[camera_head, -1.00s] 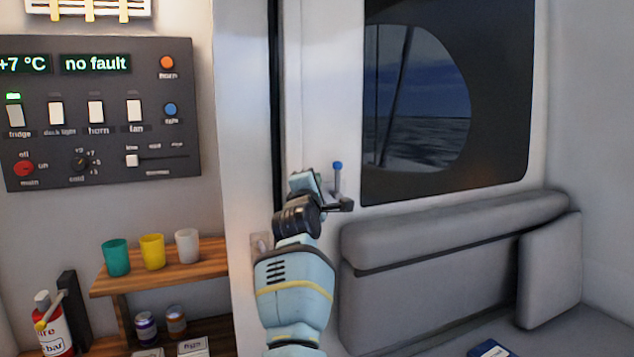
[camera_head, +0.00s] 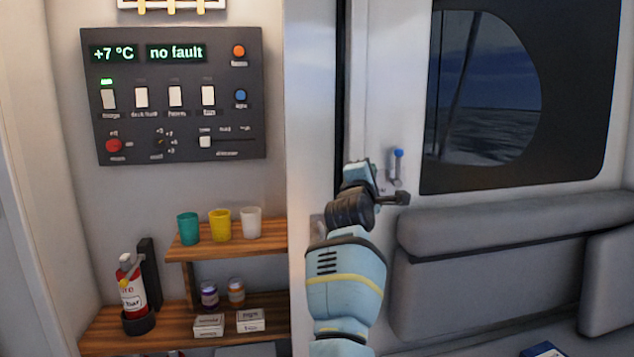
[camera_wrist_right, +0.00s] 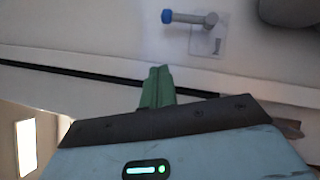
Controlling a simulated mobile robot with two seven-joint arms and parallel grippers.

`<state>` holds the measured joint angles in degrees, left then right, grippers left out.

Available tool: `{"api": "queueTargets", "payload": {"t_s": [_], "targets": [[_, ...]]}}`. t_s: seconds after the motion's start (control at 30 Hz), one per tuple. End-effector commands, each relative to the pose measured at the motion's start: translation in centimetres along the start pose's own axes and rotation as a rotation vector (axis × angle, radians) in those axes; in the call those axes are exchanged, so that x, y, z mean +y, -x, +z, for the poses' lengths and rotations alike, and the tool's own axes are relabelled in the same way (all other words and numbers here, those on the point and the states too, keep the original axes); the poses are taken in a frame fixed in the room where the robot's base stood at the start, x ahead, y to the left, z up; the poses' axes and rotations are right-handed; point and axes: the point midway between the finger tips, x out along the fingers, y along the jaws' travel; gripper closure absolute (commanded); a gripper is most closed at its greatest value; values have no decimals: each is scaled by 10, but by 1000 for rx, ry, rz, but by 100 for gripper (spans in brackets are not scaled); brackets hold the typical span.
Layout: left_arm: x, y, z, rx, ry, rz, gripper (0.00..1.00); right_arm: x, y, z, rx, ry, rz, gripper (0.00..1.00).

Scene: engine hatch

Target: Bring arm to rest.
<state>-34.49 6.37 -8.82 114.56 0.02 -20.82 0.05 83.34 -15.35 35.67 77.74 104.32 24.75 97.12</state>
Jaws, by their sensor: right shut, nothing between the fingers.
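My right arm (camera_head: 345,275) rises from the bottom of the head view in front of the white wall post. Its wrist is bent, and the gripper's fingers are mostly hidden behind it there. In the right wrist view my right gripper (camera_wrist_right: 157,88) shows green fingers shut together with nothing between them. A small lever with a blue knob (camera_head: 398,153) stands on the wall just right of the wrist. It also shows in the right wrist view as a grey lever with a blue end (camera_wrist_right: 167,16), apart from the fingertips. My left gripper is out of view.
A dark control panel (camera_head: 180,95) reads "+7 °C" and "no fault". Wooden shelves (camera_head: 195,328) hold green, yellow and white cups, jars and boxes, with a fire extinguisher (camera_head: 130,290) at left. A grey bench (camera_head: 450,270) is at right below a dark window panel (camera_head: 590,90).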

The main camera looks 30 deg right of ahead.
Motion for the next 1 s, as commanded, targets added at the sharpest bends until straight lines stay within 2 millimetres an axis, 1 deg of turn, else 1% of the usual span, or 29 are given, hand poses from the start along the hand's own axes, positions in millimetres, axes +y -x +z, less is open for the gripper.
{"api": "queueTargets", "payload": {"t_s": [0.13,0.2,0.27,0.37,0.47,0.6,0.67,0.7,0.77,0.8,0.87,0.9,0.97,1.0], "targets": [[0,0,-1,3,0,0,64,-1,0,0,0,3,0,100],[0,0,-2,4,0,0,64,-4,1,0,-4,30,3,100],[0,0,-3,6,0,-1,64,-13,3,1,-12,90,9,100],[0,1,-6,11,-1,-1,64,-35,11,2,-32,283,35,100],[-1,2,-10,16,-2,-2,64,-63,25,0,-53,565,79,100],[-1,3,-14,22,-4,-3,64,-101,52,-6,-69,989,163,100],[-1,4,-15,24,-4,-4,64,-118,66,-11,-70,1167,205,100],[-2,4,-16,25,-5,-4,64,-129,76,-14,-69,1284,236,100],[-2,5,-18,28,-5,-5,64,-146,92,-20,-67,1459,287,100],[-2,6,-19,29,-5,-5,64,-157,104,-25,-63,1573,325,100],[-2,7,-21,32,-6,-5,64,-175,123,-31,-58,1743,386,100],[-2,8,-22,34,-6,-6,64,-188,136,-35,-54,1853,430,100],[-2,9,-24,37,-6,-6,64,-207,157,-41,-46,2016,504,100],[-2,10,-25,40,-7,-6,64,-219,172,-45,-43,2123,559,100]]}}
